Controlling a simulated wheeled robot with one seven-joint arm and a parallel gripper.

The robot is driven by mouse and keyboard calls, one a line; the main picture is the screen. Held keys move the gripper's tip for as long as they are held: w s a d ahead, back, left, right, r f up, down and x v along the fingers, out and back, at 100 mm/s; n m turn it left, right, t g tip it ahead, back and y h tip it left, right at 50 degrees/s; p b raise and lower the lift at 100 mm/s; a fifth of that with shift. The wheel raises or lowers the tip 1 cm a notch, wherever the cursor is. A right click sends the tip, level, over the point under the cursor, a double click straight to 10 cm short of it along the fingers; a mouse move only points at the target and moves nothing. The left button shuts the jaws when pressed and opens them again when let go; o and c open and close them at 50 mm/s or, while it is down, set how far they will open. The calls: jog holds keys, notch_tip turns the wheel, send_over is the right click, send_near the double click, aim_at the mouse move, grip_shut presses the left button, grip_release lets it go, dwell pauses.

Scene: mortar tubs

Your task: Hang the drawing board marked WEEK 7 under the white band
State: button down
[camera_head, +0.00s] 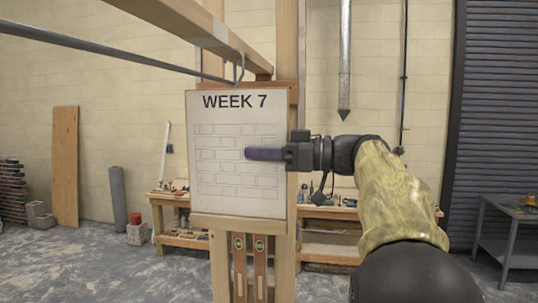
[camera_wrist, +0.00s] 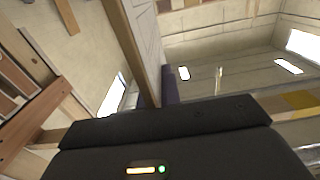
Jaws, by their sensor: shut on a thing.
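The drawing board (camera_head: 226,180), marked WEEK 7 with a brick pattern, is upright in front of a wooden stand. Its lower edge is at the stand's ledge (camera_head: 238,226); I cannot tell whether it rests there. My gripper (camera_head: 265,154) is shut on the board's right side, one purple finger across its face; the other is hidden. The board's edge (camera_wrist: 131,45) also shows in the wrist view. A metal hook (camera_head: 241,66) rises at the board's top, near the end of a grey rail (camera_head: 110,53). A whitish band (camera_head: 221,33) is on the wooden beam above.
The wooden beam (camera_head: 180,12) and rail run overhead from the left. Spirit levels (camera_head: 260,262) hang below the ledge. A low workbench (camera_head: 325,212) with tools stands behind. A metal table (camera_head: 505,225) is at the right. The floor at left is clear nearby.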

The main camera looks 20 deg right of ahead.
jog(key=w+a+f+b, duration=0.3)
jog(key=a, duration=0.1)
jog(key=shift+w+a+f, duration=0.2)
jog(key=shift+w+a, duration=0.1)
jog(key=shift+a, duration=0.05)
dwell(0.8)
jog(key=c, duration=1.5)
grip_release()
jog(key=shift+d, duration=0.1)
jog(key=b+v, duration=0.3)
jog(key=v, duration=1.4)
jog(key=shift+s+d+b, duration=0.1)
jog(key=shift+s+b, duration=0.1)
jog(key=shift+b, duration=0.15)
